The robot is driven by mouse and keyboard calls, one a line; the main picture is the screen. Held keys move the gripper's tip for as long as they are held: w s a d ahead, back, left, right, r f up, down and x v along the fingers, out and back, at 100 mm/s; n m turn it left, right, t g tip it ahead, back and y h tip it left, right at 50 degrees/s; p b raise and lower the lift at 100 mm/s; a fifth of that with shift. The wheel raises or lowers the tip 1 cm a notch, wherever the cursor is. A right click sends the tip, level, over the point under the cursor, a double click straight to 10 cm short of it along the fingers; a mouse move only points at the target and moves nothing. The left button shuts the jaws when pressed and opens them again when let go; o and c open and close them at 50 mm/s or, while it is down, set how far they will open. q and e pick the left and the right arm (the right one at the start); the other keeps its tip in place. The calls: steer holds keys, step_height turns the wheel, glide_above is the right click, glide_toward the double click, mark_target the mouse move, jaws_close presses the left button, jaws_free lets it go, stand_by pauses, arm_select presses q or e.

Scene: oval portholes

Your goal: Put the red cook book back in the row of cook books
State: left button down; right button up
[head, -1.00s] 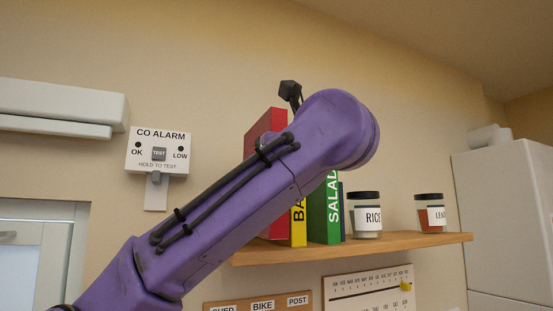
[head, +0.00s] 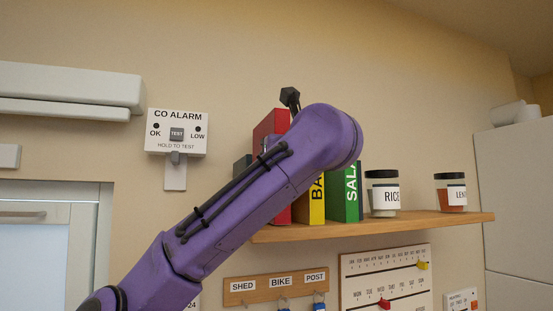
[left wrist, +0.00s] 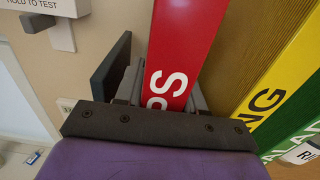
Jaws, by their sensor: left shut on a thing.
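The red cook book (head: 270,130) shows above my left forearm, left of the yellow book (head: 316,203) and the green SALAD book (head: 344,190). In the left wrist view the red book (left wrist: 187,35) stands between the fingers of my left gripper (left wrist: 160,88), which is shut on it. My purple arm hides the gripper and the red book's middle in the head view. I cannot tell whether its lower end touches the shelf. My right gripper is out of view.
The wooden shelf (head: 430,224) carries a RICE jar (head: 383,194) and a LENTILS jar (head: 451,192) on the right. A CO alarm (head: 177,132) is on the wall to the left. A dark slab (left wrist: 112,65) is left of the red book. Key hooks and a calendar hang below.

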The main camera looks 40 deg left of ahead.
arm_select(q)
steer(key=shift+d+r, duration=0.1)
steer(key=c, duration=0.6)
jaws_free()
steer(key=shift+s+d, duration=0.1)
